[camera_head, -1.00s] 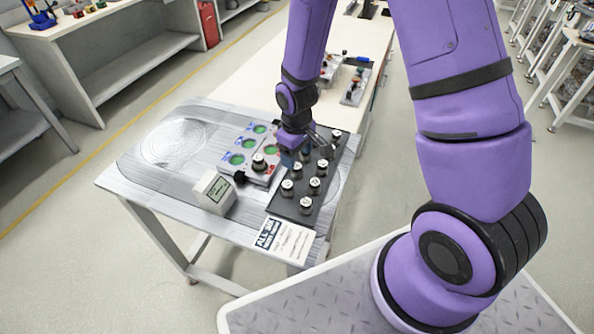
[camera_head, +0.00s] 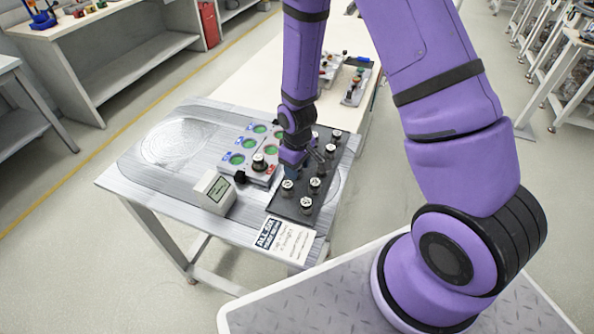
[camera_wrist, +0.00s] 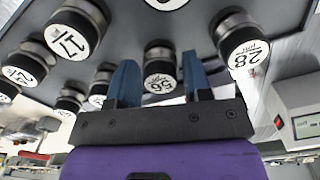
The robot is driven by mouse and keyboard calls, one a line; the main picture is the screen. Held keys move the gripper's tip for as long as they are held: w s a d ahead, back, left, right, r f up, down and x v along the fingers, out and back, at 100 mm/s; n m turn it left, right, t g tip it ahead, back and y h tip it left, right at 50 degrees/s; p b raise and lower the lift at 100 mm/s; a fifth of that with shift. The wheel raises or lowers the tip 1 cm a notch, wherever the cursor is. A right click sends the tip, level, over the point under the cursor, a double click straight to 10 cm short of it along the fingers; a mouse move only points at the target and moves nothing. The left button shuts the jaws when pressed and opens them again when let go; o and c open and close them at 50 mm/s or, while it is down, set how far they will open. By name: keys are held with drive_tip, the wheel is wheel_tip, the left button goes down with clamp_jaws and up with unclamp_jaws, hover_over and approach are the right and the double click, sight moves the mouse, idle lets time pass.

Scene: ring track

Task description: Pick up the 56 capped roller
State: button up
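The 56 capped roller (camera_wrist: 160,80) has a white cap marked 56 and a dark metal body. In the wrist view it stands between the two blue fingers of my gripper (camera_wrist: 160,84), with dark space visible on both sides. In the head view my gripper (camera_head: 297,170) is low over the dark tray (camera_head: 285,207), and the 56 roller is hidden behind it there. The gripper is open around or just in front of the roller; I cannot tell how deep the fingers reach.
Rollers marked 28 (camera_wrist: 243,48) and 17 (camera_wrist: 72,35) stand close on either side. More capped rollers share the tray.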

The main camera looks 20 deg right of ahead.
drive_tip(key=c, duration=0.6)
drive_tip(key=shift+r, duration=0.15)
